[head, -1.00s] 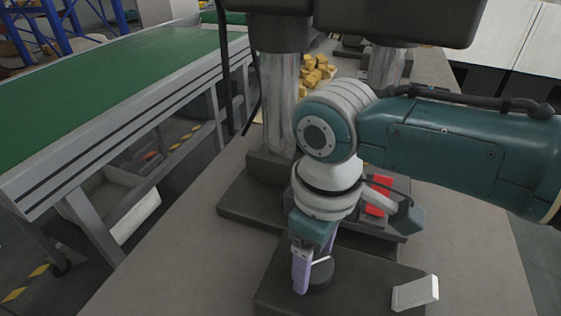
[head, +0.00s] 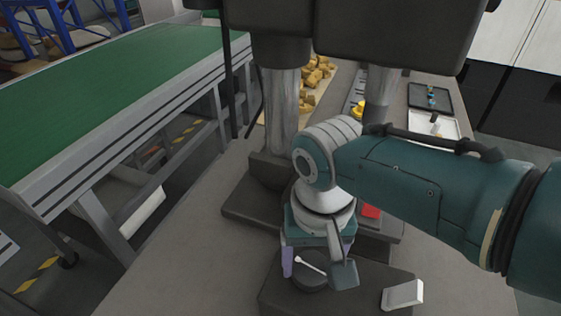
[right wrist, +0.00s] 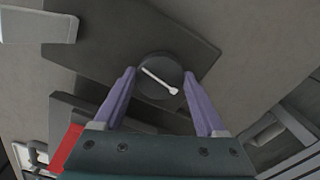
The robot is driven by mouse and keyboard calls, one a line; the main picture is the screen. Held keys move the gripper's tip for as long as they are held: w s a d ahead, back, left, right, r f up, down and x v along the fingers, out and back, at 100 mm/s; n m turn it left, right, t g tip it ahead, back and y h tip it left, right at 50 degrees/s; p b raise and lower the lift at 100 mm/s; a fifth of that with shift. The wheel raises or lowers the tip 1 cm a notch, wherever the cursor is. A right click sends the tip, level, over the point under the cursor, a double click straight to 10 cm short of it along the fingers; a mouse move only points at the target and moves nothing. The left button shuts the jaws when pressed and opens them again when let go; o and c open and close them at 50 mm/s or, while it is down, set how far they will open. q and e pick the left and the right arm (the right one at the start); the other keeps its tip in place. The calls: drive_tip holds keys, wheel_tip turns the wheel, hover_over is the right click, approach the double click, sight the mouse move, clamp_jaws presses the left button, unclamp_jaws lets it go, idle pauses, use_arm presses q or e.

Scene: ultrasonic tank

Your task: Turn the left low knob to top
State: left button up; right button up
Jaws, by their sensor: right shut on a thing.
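The left low knob (head: 311,284) is a dark round dial with a white pointer, on a dark panel (head: 275,297) at the bottom of the head view. It also shows in the right wrist view (right wrist: 160,88), where the pointer slants from upper left to lower right. My right gripper (head: 314,276) is shut on this knob. Its two purple fingers stand on either side of it in the right wrist view (right wrist: 159,74). In the head view the pointer also slants from upper left to lower right. The far finger is mostly hidden in the head view. My left gripper is out of view.
A white block-like switch (head: 402,294) stands on the panel right of the knob. A red part (head: 370,211) shows behind my wrist. The dark machine with its metal column (head: 279,110) rises behind. A green conveyor (head: 110,95) runs along the left.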

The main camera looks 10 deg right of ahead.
sight(311, 267)
drive_tip(key=shift+m, duration=1.9)
drive_tip(key=shift+p, duration=0.3)
drive_tip(key=o, duration=1.3)
wheel_tip(311, 267, up, 10)
drive_tip(key=p, duration=0.5)
drive_tip(key=shift+p, duration=0.4)
